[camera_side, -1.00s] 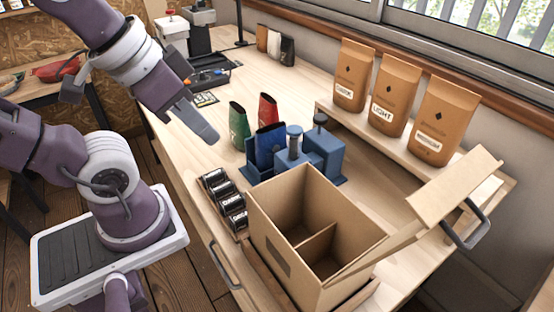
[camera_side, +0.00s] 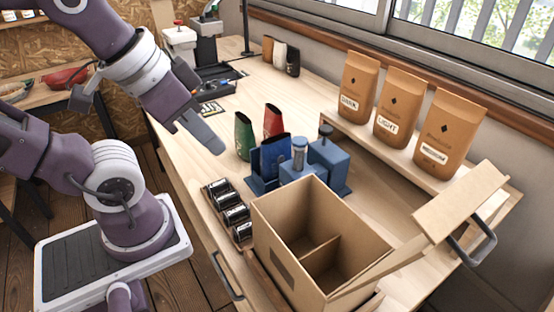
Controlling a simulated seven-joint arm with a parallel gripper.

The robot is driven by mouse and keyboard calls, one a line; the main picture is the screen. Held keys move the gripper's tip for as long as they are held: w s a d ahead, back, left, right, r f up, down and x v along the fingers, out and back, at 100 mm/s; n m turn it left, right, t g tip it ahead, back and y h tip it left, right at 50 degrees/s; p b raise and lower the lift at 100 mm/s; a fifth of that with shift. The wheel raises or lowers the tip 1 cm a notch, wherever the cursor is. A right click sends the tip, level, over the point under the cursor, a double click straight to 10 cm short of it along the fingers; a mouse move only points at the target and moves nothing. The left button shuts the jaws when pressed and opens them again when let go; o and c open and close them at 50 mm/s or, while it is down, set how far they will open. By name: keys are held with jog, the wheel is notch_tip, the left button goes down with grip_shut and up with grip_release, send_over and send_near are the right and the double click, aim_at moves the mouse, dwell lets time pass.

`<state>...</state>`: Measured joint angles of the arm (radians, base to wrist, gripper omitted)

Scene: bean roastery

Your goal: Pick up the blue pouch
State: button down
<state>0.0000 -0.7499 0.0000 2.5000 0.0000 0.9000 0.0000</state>
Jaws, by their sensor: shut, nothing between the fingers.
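The blue pouch (camera_side: 272,160) stands upright among the blue blocks near the middle of the table. A green pouch (camera_side: 243,137) and a red pouch (camera_side: 272,122) stand just behind it. My gripper (camera_side: 221,149) is shut and empty. It points down and to the right, to the left of the green pouch in the picture and apart from all the pouches. The lower front of the blue pouch is partly hidden by the blue blocks.
An open carton (camera_side: 281,235) with a divider stands in front of the blue blocks (camera_side: 328,160). Dark cans (camera_side: 236,214) line its left side. Several brown bags (camera_side: 398,107) stand on a raised shelf at right. The tabletop behind the pouches is mostly clear.

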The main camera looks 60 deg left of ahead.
grip_release()
dwell(0.5)
jog(key=shift+r, duration=0.1)
jog(key=w+a+r+m+g, duration=0.2)
jog(key=w+a+r+m, duration=0.1)
jog(key=w+r+m, duration=0.4)
jog(key=m+g, duration=0.4)
jog(key=m, duration=0.7)
send_over(276, 158)
jog(key=w+a, duration=0.1)
jog(key=a, duration=0.1)
notch_tip(276, 158, down, 3)
notch_tip(276, 158, down, 26)
jog(key=shift+w+d+f, duration=0.1)
jog(key=shift+f, duration=0.1)
